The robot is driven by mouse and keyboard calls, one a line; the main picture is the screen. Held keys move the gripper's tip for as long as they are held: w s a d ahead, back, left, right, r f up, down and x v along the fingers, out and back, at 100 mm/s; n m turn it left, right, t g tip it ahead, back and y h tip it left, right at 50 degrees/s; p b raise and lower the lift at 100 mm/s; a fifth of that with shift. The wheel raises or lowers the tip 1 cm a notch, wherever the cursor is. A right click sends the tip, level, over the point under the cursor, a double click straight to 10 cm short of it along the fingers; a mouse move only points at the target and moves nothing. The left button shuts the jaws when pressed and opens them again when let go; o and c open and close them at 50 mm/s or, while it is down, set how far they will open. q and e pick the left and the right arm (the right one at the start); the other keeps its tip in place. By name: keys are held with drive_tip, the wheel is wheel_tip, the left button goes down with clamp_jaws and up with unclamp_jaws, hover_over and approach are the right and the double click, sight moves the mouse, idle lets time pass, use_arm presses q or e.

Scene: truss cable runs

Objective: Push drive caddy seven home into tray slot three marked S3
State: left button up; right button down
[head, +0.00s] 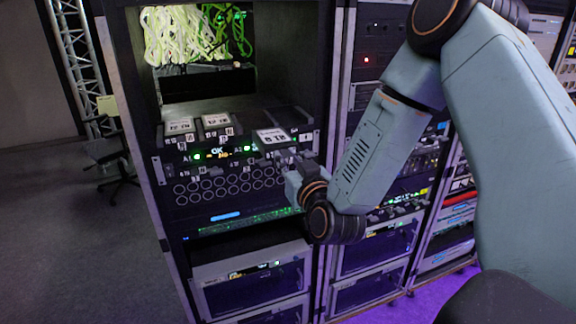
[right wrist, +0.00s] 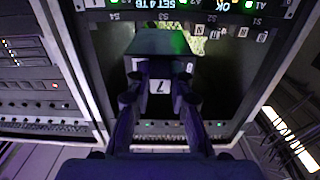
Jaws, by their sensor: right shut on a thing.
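Drive caddy seven (right wrist: 158,88) shows its white "7" label in the right wrist view, between the two fingers of my right gripper (right wrist: 160,98). The gripper is shut on the caddy's front end. In the head view, the caddy (head: 271,136) has a white top label and sticks out of the tray (head: 230,152) further than the two caddies to its left. My right gripper (head: 291,163) is at its front, partly hidden by my wrist. The slot rail (right wrist: 190,16) appears upside down in the right wrist view; the caddy lies near its S3 and S4 marks. My left gripper is not in view.
Two other caddies (head: 180,126) (head: 216,121) sit in the tray to the left. A panel of round holes (head: 215,188) lies below. Green and white cables (head: 190,35) hang above. Rack posts (head: 335,90) stand close on the right.

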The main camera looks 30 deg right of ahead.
sight(277, 149)
drive_tip(key=shift+b+x, duration=0.35)
drive_tip(key=shift+x, duration=1.5)
drive_tip(key=shift+w+a+r, duration=0.1)
drive_tip(key=shift+w+a, duration=0.1)
drive_tip(key=shift+a, duration=0.3)
drive_tip(key=shift+s+d, duration=0.2)
drive_tip(key=shift+d, duration=0.25)
drive_tip(key=shift+w+a, duration=0.1)
drive_tip(key=shift+a, duration=0.2)
drive_tip(key=shift+w+d, duration=0.2)
drive_tip(key=shift+d, duration=0.05)
drive_tip(key=shift+w, duration=0.6)
